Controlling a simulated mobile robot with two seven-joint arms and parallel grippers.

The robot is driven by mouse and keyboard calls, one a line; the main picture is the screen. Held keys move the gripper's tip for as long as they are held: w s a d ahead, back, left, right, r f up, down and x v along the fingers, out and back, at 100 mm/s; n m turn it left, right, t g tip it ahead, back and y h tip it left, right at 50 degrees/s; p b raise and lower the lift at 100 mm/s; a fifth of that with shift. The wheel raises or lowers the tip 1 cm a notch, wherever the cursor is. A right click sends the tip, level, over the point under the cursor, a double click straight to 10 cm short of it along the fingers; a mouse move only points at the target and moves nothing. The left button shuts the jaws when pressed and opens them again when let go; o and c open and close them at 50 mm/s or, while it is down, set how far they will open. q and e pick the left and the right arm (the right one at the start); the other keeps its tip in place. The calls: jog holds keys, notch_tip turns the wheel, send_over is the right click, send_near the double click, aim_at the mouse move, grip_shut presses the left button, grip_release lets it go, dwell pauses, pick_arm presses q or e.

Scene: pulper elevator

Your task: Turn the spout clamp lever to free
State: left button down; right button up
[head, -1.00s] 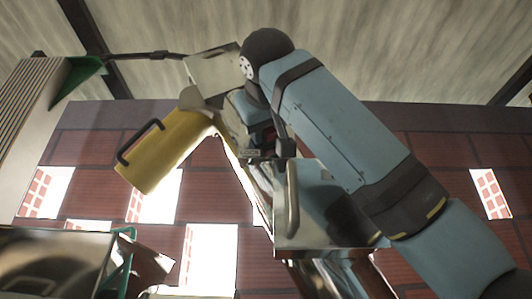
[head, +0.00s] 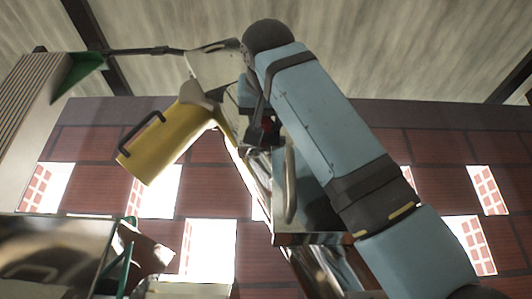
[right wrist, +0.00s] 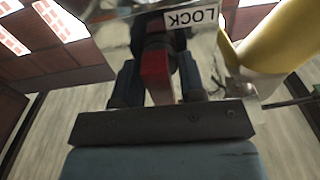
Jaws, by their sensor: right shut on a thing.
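The spout clamp lever (right wrist: 157,88) is a red bar in the right wrist view. It stands between the two dark fingers of my right gripper (right wrist: 158,72), which is shut on it. A white label reading LOCK (right wrist: 190,19) shows upside down just beyond the lever, on a metal plate. The yellow spout (head: 165,143) slants down to the left in the head view. My right gripper (head: 262,132) is to the right of the spout's upper end, with a bit of red showing at it. My left gripper is not in view.
The shiny metal elevator body with a curved handle (head: 290,180) stands close below my right arm. A metal hopper (head: 50,250) is at the lower left, and a green chute (head: 78,75) at the upper left. The yellow spout also shows close by in the right wrist view (right wrist: 270,35).

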jog(key=shift+s+r, duration=0.1)
jog(key=o, duration=0.6)
jog(key=shift+s, duration=0.1)
jog(key=shift+s, duration=0.35)
jog(key=s+b, duration=0.3)
jog(key=s, duration=1)
jog(key=shift+s, duration=0.1)
